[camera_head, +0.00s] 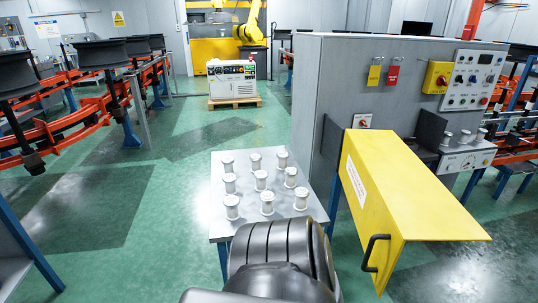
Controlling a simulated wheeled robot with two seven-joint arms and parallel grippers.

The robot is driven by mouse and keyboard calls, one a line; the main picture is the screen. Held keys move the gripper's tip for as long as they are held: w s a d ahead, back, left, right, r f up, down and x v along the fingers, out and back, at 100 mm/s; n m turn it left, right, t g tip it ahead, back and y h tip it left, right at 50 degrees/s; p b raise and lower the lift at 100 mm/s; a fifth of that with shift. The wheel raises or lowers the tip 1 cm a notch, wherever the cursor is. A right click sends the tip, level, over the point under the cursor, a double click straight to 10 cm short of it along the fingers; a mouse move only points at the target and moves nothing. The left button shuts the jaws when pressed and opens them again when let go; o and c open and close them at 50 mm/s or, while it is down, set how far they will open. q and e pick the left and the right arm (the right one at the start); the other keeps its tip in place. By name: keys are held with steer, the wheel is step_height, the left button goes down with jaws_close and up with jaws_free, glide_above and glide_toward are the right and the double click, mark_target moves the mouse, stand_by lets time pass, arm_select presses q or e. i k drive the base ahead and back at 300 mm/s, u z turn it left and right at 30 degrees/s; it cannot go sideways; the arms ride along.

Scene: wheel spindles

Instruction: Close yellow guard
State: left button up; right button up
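The yellow guard (418,190) is a long angular cover with a white label on its left face. It juts out from the grey machine cabinet (330,90) toward me, at right of centre. A black bar handle (373,253) is on its near end, low on the left. Nothing touches the handle. What lies behind and under the guard is hidden. A dark ribbed part of my own body fills the bottom centre, left of the handle. No fingertips show, and neither gripper can be made out.
A grey table (217,205) with several white spools stands left of the guard. A control panel (473,82) and a shelf with white spools are on the cabinet's right side. Orange racks (75,110) line the left. Green floor is free between the racks and table.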

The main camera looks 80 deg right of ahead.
mark_target(393, 198)
steer(key=z, duration=3.4)
steer(key=i, duration=1)
steer(key=z, duration=1)
steer(key=k, duration=1)
steer(key=u, duration=0.05)
